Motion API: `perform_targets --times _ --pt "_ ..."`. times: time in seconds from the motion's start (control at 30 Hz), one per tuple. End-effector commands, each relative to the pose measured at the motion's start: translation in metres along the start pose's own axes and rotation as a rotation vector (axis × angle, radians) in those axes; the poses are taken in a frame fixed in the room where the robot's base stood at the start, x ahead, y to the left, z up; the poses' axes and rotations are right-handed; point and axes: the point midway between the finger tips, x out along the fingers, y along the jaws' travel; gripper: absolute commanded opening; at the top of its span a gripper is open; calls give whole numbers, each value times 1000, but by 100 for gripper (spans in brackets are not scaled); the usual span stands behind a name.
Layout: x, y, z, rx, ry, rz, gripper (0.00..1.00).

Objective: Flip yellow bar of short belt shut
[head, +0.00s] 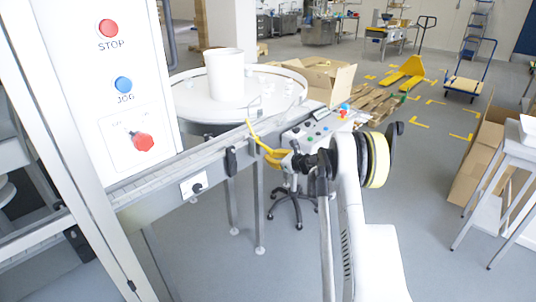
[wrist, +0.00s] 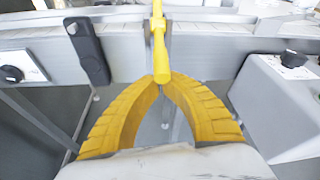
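The yellow bar (wrist: 159,40) of the short belt stands out from the belt's edge toward my gripper in the wrist view. In the head view the yellow bar (head: 251,130) is small and thin at the near side of the conveyor. My gripper (wrist: 162,80) has yellow ribbed fingers that come together at the bar's near end, one on each side. They look shut on it, though the exact contact is partly hidden. In the head view my gripper (head: 268,155) is beside the belt, just below the bar.
The conveyor (head: 180,165) runs from lower left to upper right, with a black clamp (wrist: 87,50) on its side. A control box (wrist: 285,95) with a black knob is at right. A round white table (head: 195,100) is behind. A panel with STOP and JOG buttons (head: 123,84) stands at left.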

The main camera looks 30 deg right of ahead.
Motion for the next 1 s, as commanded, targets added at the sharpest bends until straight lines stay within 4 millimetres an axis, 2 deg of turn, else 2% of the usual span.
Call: perform_targets --times 0.03,0.2,0.5,0.8,1.0 --pt "-5 -2 10 -4 42 8 0" --pt "-14 -4 19 -4 61 13 0" --pt "-26 -9 45 -25 351 68 0" --pt "-30 -13 67 -42 602 115 0" --pt "-30 -16 76 -47 706 133 0"
